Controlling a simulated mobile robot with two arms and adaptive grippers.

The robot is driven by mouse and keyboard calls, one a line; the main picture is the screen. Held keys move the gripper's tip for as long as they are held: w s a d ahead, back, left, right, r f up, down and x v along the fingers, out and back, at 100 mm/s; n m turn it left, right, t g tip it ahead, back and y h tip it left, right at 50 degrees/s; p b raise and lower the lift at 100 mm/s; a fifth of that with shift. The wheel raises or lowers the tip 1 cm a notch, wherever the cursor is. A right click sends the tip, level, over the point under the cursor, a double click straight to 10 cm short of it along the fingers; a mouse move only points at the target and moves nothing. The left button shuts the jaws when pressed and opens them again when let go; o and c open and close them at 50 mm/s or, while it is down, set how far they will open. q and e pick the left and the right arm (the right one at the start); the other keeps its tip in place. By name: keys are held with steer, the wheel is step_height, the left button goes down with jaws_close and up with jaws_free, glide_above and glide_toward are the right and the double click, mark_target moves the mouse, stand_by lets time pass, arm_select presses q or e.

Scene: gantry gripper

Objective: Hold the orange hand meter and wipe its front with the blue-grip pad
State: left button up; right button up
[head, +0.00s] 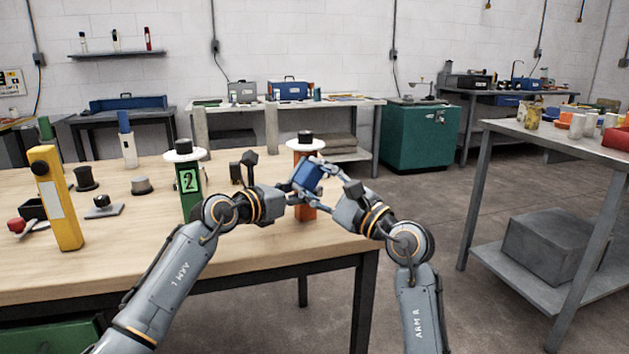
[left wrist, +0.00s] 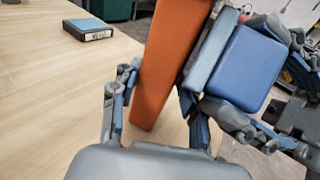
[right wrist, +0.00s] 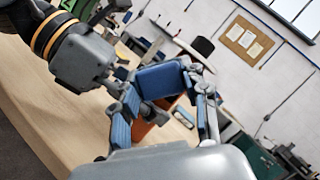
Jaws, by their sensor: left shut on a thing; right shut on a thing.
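The orange hand meter (head: 305,213) stands upright at the table's right end, with a white disc and black cap on top. My left gripper (head: 291,197) is shut on its body; the left wrist view shows the orange body (left wrist: 165,60) between the fingers. The blue-grip pad (head: 307,175) is tilted against or just in front of the meter. My right gripper (head: 322,190) is shut on the pad, whose blue block (right wrist: 162,80) shows between its fingers in the right wrist view. In the left wrist view the pad (left wrist: 240,68) lies close beside the meter; contact is unclear. The meter's front is mostly hidden.
A green meter (head: 189,180) marked 2 stands left of my left gripper. A yellow device (head: 57,200), a white bottle-like item (head: 127,140) with blue top and small dark knobs stand further left. The wooden table's (head: 150,235) front middle is clear.

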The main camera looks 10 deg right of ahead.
steer(key=shift+w, duration=0.25)
steer(key=d, duration=0.2)
steer(key=w+d, duration=0.1)
steer(key=d, duration=0.1)
stand_by(0.3)
steer(key=shift+w+a, duration=0.1)
steer(key=shift+s+a, duration=0.3)
steer(key=shift+a, duration=0.7)
steer(key=shift+s+a, duration=0.25)
steer(key=shift+a, duration=0.75)
steer(key=s+d, duration=0.1)
steer(key=s, duration=0.8)
